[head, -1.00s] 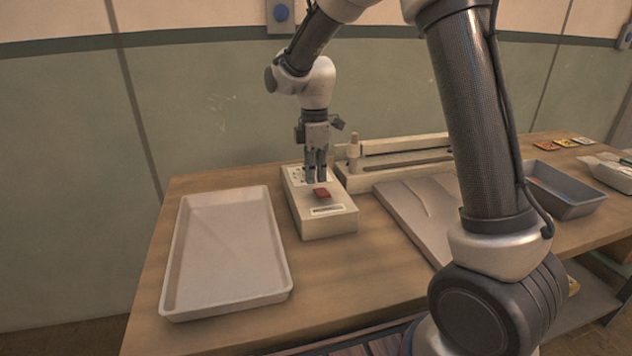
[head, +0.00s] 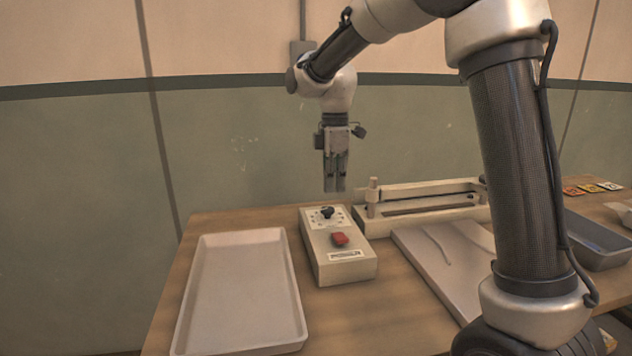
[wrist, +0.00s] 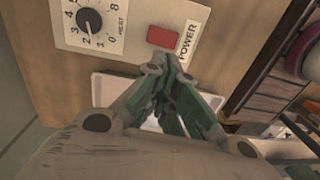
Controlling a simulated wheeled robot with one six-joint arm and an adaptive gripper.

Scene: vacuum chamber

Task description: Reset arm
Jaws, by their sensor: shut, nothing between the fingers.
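My gripper (head: 335,188) is shut and empty. It points straight down in the air above the back end of a cream control box, clear of it. The control box (head: 352,271) stands on the wooden table with a black dial (head: 326,212) and a red switch (head: 340,239) on top. In the wrist view my gripper's fingers (wrist: 170,92) are closed together. The dial (wrist: 89,21) shows there beside a number scale marked HEAT, and the red switch (wrist: 163,37) sits by the word POWER.
A pale empty tray (head: 240,290) lies left of the box. A long cream sealer-like device (head: 430,190) stands behind to the right. A flat grey board (head: 445,262) lies right of the box. A grey bin (head: 595,240) and small coloured cards (head: 592,188) are farther right.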

